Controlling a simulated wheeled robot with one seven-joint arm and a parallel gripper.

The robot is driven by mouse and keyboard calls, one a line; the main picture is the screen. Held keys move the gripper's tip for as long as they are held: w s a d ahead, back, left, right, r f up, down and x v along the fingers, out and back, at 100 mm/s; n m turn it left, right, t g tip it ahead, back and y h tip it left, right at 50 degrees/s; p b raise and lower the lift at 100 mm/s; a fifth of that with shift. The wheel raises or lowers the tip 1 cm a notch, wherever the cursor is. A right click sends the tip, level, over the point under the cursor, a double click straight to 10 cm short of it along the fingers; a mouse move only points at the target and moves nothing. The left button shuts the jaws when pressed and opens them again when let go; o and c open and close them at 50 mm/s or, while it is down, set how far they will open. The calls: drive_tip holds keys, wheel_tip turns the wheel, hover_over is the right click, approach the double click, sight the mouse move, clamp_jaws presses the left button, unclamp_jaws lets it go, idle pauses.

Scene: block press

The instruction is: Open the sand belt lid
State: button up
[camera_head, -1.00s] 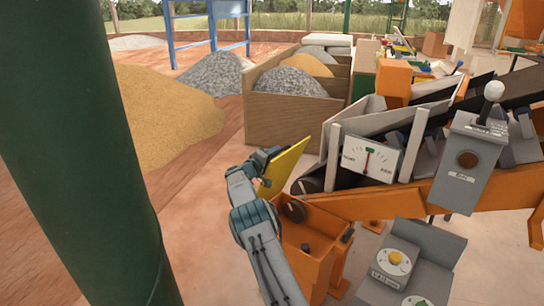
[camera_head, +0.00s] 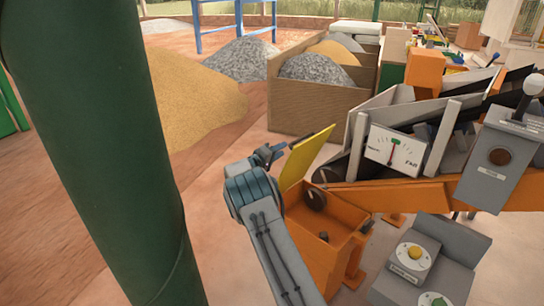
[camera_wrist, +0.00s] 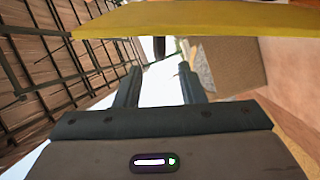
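The yellow lid (camera_head: 304,160) stands tilted up at the left edge of an orange box (camera_head: 335,222). The box's top is open, and a dark round part (camera_head: 314,199) shows inside. My gripper (camera_head: 277,151) is just left of the lid, near its upper part; I cannot tell whether it touches. In the wrist view, the two fingers of my gripper (camera_wrist: 160,84) are apart with nothing between them. The lid's yellow face and edge (camera_wrist: 200,22) cross the top of that view, beyond the fingertips.
A grey control box (camera_head: 425,262) with round knobs is at lower right. A green post (camera_head: 100,140) blocks the left. Sand and gravel lie behind.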

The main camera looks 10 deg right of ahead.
drive_tip(key=v, duration=0.3)
drive_tip(key=shift+s+a, duration=0.2)
drive_tip(key=shift+a, duration=0.15)
